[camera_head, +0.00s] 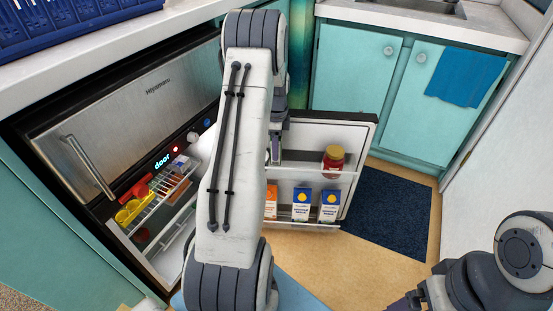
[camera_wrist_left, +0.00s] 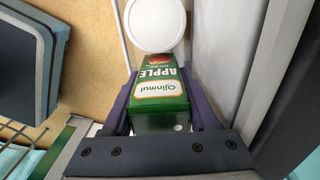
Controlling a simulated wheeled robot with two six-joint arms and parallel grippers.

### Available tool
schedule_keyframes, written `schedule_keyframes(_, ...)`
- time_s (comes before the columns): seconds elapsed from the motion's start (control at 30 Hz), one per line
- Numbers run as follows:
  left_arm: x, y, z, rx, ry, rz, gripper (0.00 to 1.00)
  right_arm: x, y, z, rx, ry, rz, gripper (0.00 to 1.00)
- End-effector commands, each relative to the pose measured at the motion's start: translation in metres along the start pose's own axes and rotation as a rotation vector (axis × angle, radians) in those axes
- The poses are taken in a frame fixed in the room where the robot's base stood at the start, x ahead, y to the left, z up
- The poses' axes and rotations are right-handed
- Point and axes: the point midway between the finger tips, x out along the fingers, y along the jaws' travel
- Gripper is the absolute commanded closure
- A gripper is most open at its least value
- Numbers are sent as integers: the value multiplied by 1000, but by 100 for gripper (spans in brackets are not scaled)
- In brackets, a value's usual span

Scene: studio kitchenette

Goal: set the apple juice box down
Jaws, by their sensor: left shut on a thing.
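The green apple juice box (camera_wrist_left: 160,92) sits between the fingers of my left gripper (camera_wrist_left: 163,105) in the left wrist view. The gripper is shut on it. In the head view my left arm hides nearly all of the box and gripper; only a small part of the gripper (camera_head: 274,148) shows beside the open fridge door's upper shelf. I cannot tell whether the box touches that shelf (camera_head: 307,167). My right gripper (camera_head: 404,302) is cut off at the bottom edge, and its fingers are unclear.
A white round lid (camera_wrist_left: 155,24) is just beyond the box. A red jar (camera_head: 333,160) stands on the upper door shelf; several cartons (camera_head: 301,205) stand below. The fridge's wire shelf (camera_head: 170,187) holds red and yellow items. A dark mat (camera_head: 385,215) lies beyond the door.

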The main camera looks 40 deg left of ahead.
Motion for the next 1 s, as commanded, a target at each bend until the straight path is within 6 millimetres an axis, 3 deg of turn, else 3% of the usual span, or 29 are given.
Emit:
schedule_keyframes(0.27, 39, 0, 0, 0, 0, 1, 100, 22, 2, 1, 0, 0, 0, 10)
schedule_keyframes(0.67, 42, 0, -1, 0, 0, 0, 100, 20, 1, 1, 0, 0, 0, 10)
schedule_keyframes(0.7, 42, 0, -1, 0, 0, 1, 28, 20, 1, 1, 0, 0, 0, 10)
schedule_keyframes(1.0, 41, 0, -1, 0, 0, 0, 28, 20, 1, 1, 0, 0, 0, 10)
